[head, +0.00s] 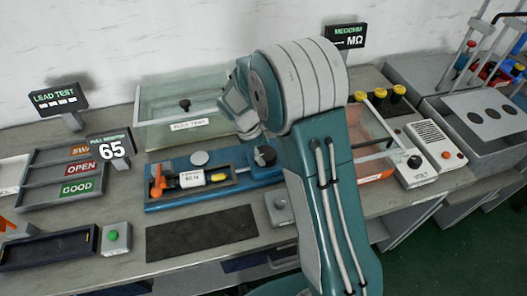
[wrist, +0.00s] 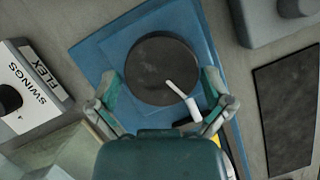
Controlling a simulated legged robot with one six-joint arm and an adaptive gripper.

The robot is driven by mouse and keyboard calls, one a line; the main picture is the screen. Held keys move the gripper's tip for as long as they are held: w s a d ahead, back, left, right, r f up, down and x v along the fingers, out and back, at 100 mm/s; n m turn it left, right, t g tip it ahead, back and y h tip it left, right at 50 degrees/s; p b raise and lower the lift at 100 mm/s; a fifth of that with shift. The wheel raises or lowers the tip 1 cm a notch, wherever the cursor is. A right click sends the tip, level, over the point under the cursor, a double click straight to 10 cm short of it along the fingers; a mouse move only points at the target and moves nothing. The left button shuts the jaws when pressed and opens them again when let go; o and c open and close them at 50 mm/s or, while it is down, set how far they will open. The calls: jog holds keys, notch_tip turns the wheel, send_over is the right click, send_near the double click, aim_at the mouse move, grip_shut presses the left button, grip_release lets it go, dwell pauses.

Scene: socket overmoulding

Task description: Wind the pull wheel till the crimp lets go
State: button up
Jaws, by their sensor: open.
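The pull wheel (wrist: 150,65) is a dark round disc with a white crank handle (wrist: 182,95), seen from above in the wrist view. It also shows in the head view as a dark knob (head: 265,156) at the right end of the blue pull bench (head: 170,203). My gripper (wrist: 160,80) is open, its fingers to either side of the wheel; I cannot tell the height between them. The bench holds an orange clamp (head: 157,183), a white label (head: 192,179) and a yellow piece (head: 218,177). The pull monitor (head: 110,148) reads 65. The crimp itself is too small to make out.
A clear tank (head: 160,115) stands behind the bench. A dark mat (head: 200,234) lies in front, with a grey button box (head: 116,238) to its left. A SWINGS/FLEX box (wrist: 30,85) is at left in the wrist view. My arm hides part of the table.

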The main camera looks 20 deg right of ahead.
jog(key=shift+r, duration=0.1)
jog(key=v, duration=1.1)
jog(key=shift+a+r, duration=0.2)
jog(key=shift+r, duration=0.15)
jog(key=shift+w, duration=0.1)
jog(key=s+d+r+m+t+y, duration=0.35)
jog(key=s+r+m, duration=0.35)
jog(key=s+r, duration=0.45)
jog(key=s+d+m+t, duration=0.1)
jog(key=s+m+t, duration=0.3)
jog(key=s, duration=0.9)
jog(key=shift+s+m+y, duration=0.3)
jog(key=shift+m+y, duration=0.05)
jog(key=shift+m, duration=0.85)
jog(key=shift+d, duration=0.1)
